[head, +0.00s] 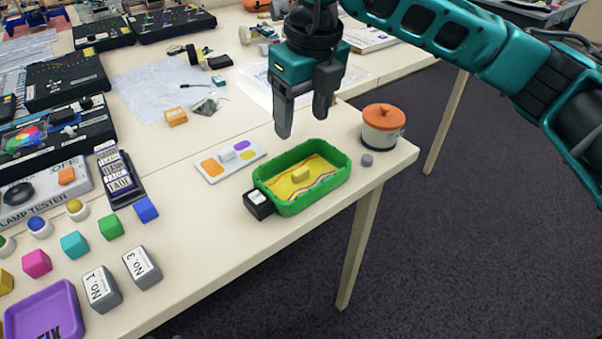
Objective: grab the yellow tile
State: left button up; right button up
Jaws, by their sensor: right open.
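The yellow tile (284,187) lies inside the green tray (316,204) near the table's right end. My right gripper (303,122) is open and empty, fingers pointing down. It hangs above the table, just behind the tray in the picture, apart from the tile. My left gripper is not in view.
A black box with a white label (259,204) touches the tray's left side. A white plate with coloured patches (217,168) lies left. The table edge is close in front.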

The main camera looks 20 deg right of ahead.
send_over(300, 170)
jog(key=f, duration=0.6)
jog(key=shift+s+a+f, duration=0.15)
jog(key=shift+s, duration=0.15)
jog(key=f, duration=0.4)
jog(key=shift+w+d+f, duration=0.1)
jog(key=shift+d+f, duration=0.05)
jog(key=shift+d, duration=0.15)
jog(key=shift+w+a+f, duration=0.1)
jog(key=shift+f, duration=0.45)
jog(key=shift+c, duration=0.5)
jog(key=c, duration=1)
